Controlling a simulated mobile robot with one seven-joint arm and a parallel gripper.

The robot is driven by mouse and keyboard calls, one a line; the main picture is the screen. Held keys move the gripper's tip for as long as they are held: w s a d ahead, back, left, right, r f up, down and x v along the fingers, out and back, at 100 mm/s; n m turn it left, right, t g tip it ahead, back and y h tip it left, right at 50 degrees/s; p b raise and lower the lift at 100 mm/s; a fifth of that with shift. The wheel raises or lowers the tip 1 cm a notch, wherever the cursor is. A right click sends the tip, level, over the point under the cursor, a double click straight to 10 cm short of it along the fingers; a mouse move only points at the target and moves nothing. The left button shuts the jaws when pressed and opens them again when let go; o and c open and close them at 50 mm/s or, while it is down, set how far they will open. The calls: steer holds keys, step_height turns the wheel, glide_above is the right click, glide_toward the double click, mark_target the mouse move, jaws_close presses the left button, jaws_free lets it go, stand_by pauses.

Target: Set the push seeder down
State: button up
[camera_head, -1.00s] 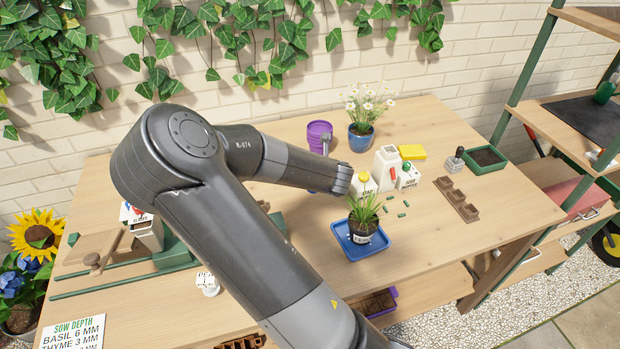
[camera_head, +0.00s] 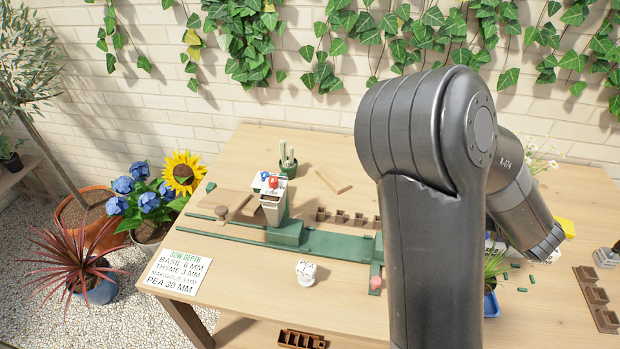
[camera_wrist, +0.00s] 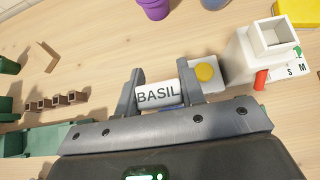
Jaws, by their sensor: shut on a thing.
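In the wrist view, a white rounded piece lettered BASIL (camera_wrist: 158,95), which I take to be the push seeder, sits between the fingers of my gripper (camera_wrist: 160,92). The fingers are shut on it. A strip of blue shows just below it. A white block with a round yellow top (camera_wrist: 204,72) is just beyond the right finger; I cannot tell whether it touches. How far the held piece is above the wooden bench (camera_wrist: 100,60) is unclear. In the head view my arm hides my gripper and the held piece.
A white hopper (camera_wrist: 255,50) stands on the right in the wrist view, with a purple pot (camera_wrist: 155,8) behind. In the head view, a green rail (camera_head: 335,243), small brown pots (camera_head: 340,217), a PEA jar (camera_head: 306,271) and a sow-depth card (camera_head: 182,272) occupy the bench's left.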

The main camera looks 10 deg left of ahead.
step_height(320, 180, up, 5)
steer(key=shift+a+f, duration=0.1)
steer(key=w+a+r+n+g+y, duration=0.1)
steer(key=w+a+r+n+y, duration=0.2)
steer(key=w+a, duration=0.45)
steer(key=w+a+r+n+g+y, duration=0.1)
steer(key=w+a+r+n+y, duration=0.15)
steer(key=w+a, duration=0.5)
steer(key=w+a+f+n+g+y, duration=0.1)
steer(key=w+a+n+g+y, duration=0.15)
steer(key=a, duration=0.65)
steer(key=w+a+n+g+y, duration=0.1)
steer(key=w+a+n, duration=0.25)
steer(key=a, duration=0.55)
steer(key=s+a+f+n+g, duration=0.25)
steer(key=a+n+g, duration=0.25)
steer(key=a, duration=0.9)
steer(key=s+a+f+n+g, duration=0.2)
steer(key=s+a+n+g, duration=0.3)
steer(key=a, duration=0.9)
steer(key=shift+n+t+y, duration=0.4)
steer(key=shift+n+t, duration=0.05)
steer(key=a+f, duration=0.5)
steer(key=f, duration=0.1)
steer(key=a+f, duration=0.6)
steer(key=shift+s+a, duration=0.15)
steer(key=shift+a, duration=0.1)
steer(key=shift+f, duration=1.8)
